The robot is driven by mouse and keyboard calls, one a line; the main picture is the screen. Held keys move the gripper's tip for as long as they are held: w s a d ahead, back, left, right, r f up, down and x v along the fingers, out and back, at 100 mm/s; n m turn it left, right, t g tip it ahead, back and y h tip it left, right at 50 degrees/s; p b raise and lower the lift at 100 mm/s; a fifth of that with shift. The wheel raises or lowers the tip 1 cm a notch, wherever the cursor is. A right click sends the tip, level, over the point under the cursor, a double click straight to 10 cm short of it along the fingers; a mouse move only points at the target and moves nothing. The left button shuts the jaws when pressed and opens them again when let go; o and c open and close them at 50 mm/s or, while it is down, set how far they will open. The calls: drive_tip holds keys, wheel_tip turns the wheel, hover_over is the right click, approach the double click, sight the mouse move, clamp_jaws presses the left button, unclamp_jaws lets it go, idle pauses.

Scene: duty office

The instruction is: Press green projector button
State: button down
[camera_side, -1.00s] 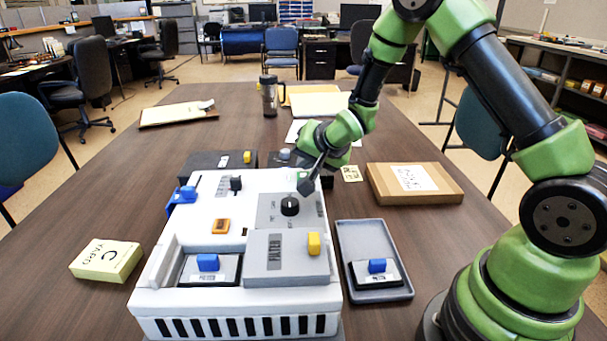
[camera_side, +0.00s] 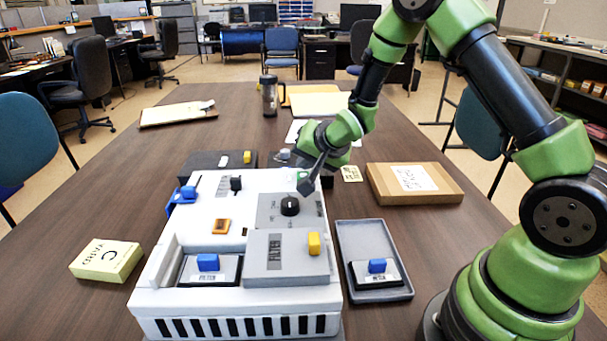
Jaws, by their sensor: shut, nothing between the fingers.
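The white projector (camera_side: 190,240) stands on the table with its vented side towards the camera. A small green patch, which looks like the green button (camera_side: 302,174), shows at its far right corner, partly hidden behind my gripper. My gripper (camera_side: 305,187) is shut and empty. It points down and left, with its tip just in front of the green patch in the picture and behind the black knob (camera_side: 290,206). I cannot tell whether the tip touches anything.
An orange switch (camera_side: 221,226) and a grey block with a yellow tab (camera_side: 285,262) are on the projector. A grey tray (camera_side: 349,236) and a cardboard box (camera_side: 415,183) lie to the right. A yellow box (camera_side: 106,261) lies left. Dark blocks (camera_side: 208,160) stand behind the projector.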

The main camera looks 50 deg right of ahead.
drive_tip(key=shift+f, duration=0.1)
idle(0.6)
drive_tip(key=shift+f, duration=0.35)
drive_tip(key=shift+r, duration=0.1)
idle(0.4)
drive_tip(key=shift+r, duration=0.35)
drive_tip(key=shift+r, duration=3.05)
idle(0.9)
